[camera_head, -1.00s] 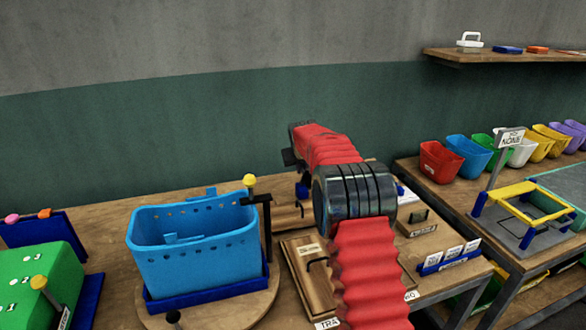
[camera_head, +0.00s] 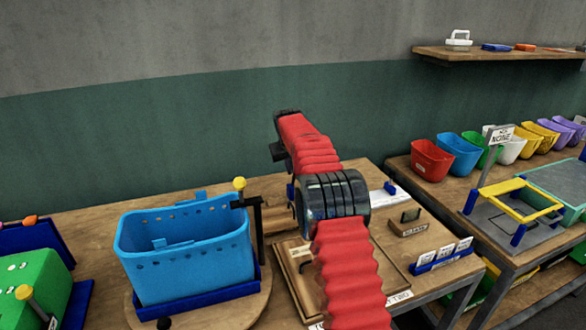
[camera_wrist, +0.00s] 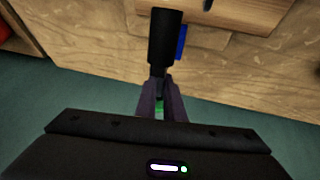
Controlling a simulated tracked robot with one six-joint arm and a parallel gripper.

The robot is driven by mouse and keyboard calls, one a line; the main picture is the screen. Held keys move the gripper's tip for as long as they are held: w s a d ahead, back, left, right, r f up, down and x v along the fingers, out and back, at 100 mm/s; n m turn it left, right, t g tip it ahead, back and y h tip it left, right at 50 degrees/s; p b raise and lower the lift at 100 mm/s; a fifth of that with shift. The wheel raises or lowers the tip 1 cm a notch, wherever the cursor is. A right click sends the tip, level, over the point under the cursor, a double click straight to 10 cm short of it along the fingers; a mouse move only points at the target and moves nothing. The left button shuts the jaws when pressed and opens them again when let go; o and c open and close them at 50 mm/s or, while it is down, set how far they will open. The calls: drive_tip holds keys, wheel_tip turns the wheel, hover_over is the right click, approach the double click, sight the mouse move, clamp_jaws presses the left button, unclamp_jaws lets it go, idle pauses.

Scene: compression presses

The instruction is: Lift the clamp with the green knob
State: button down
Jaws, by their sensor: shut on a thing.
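In the wrist view the two dark fingers of my gripper (camera_wrist: 160,100) are close together. A bit of green (camera_wrist: 160,109), seemingly the green knob, shows between them. A black cylindrical part (camera_wrist: 165,38) extends from the fingertips over the wooden table; it seems to be part of the clamp. The rest of the clamp is hidden or cannot be made out. In the head view my red arm hides the fingers and the clamp.
A blue perforated bin (camera_head: 185,255) stands left of my arm, with a yellow-knobbed clamp (camera_head: 239,184) at its corner. A green box (camera_head: 35,285) is at far left. A small stand (camera_head: 409,222) and a card holder (camera_head: 443,260) sit right of my arm.

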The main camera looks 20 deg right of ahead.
drive_tip(key=c, duration=2)
unclamp_jaws()
drive_tip(key=shift+r, duration=0.3)
drive_tip(key=shift+o, duration=0.7)
drive_tip(key=shift+f, duration=0.15)
drive_tip(key=v, duration=1.3)
drive_tip(key=shift+s+r, duration=0.15)
drive_tip(key=shift+r, duration=0.15)
drive_tip(key=shift+a, duration=0.15)
drive_tip(key=shift+c, duration=0.7)
